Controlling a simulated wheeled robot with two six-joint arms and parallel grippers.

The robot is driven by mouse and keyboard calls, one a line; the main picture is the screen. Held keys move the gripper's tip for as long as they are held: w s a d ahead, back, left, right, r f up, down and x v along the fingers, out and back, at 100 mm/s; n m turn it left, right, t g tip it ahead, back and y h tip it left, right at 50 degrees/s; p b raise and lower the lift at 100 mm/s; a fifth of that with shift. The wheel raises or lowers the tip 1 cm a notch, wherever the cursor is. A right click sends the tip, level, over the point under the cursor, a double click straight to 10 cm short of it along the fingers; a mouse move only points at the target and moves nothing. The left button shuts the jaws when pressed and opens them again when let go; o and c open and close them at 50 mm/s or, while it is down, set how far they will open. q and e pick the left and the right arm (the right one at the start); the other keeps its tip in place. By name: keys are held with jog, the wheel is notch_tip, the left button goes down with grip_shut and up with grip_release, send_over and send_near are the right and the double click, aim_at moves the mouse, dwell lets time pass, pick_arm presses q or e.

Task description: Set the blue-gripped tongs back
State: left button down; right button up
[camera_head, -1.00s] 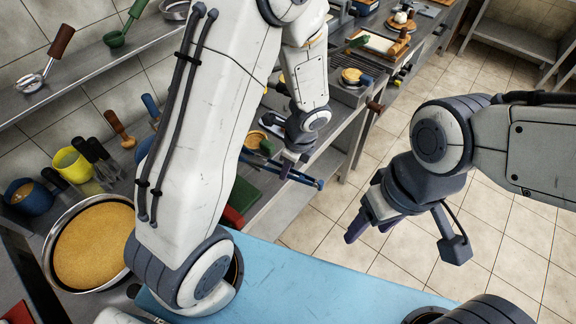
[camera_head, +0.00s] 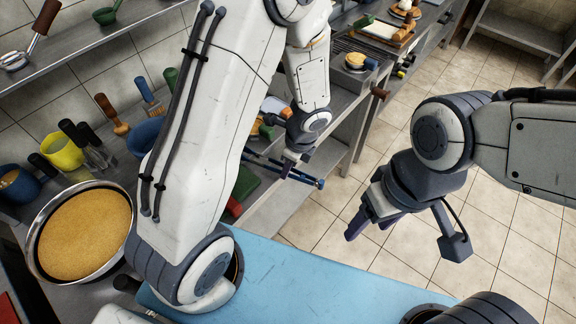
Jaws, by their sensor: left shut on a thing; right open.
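The blue-gripped tongs (camera_head: 305,178) show as long dark arms with blue ends, low beside the counter edge in the middle of the head view. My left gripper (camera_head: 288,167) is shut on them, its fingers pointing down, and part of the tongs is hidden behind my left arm. My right gripper (camera_head: 366,222) is open and empty, over the tiled floor at the right, well apart from the tongs.
A large round pan (camera_head: 46,262) of yellow grainy food stands at the left. A yellow cup (camera_head: 62,152), a blue cup (camera_head: 18,186) and several brushes and utensils stand by the wall. Floor at the right is clear.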

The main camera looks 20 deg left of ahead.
pick_arm(q)
jog(key=shift+f+b, duration=0.35)
jog(key=shift+f, duration=0.1)
grip_release()
jog(key=c, duration=0.3)
dwell(0.9)
jog(key=a+p+v, duration=0.1)
jog(key=p+v, duration=0.7)
dwell(0.9)
jog(key=shift+a+r, duration=0.1)
dwell(0.3)
